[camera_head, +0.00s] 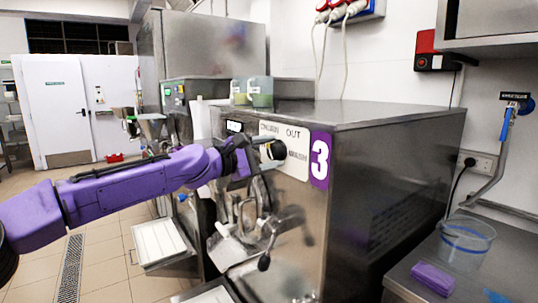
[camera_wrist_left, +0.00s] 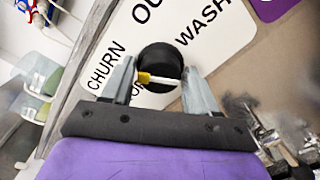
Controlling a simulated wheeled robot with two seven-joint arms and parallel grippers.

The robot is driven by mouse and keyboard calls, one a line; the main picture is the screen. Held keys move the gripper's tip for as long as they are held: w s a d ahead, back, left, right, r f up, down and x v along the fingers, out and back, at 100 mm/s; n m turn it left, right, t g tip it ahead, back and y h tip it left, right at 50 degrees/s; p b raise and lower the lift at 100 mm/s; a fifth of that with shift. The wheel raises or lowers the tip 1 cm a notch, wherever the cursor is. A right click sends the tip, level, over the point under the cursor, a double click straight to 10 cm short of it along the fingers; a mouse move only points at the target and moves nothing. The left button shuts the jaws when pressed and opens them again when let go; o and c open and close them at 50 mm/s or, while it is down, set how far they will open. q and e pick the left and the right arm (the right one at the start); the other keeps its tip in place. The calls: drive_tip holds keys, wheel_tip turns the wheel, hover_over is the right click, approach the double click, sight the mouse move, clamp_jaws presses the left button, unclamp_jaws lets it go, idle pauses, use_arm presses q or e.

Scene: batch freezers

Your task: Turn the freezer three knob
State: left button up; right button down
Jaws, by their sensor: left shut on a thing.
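Freezer three (camera_head: 385,185) is a steel machine with a purple "3" plate (camera_head: 320,160) on its front. Its black round knob (camera_head: 277,150) sits on a white label panel (camera_head: 298,170). In the left wrist view the knob (camera_wrist_left: 158,60) lies between the two grey fingers, with the words CHURN, OU and WASH around it. A pale bar with a yellow left end crosses the knob. My left gripper (camera_head: 262,152) is shut on the knob; it also shows in the left wrist view (camera_wrist_left: 157,85). My right gripper is not in view.
Below the knob are the freezer's metal outlet and black-ended lever (camera_head: 264,262). A white tray (camera_head: 158,240) is at the lower left. A steel side table at the right holds a clear bucket (camera_head: 465,243) and a purple sponge (camera_head: 433,279). Open tiled floor lies at the left.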

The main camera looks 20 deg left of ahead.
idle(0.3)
use_arm(q)
drive_tip(key=o, duration=0.9)
drive_tip(key=shift+s+a, duration=0.1)
drive_tip(key=shift+s, duration=0.1)
drive_tip(key=b+v, duration=0.1)
drive_tip(key=v, duration=0.9)
drive_tip(key=shift+s+a+b, duration=0.15)
drive_tip(key=shift+s+b, duration=0.05)
drive_tip(key=shift+b, duration=0.1)
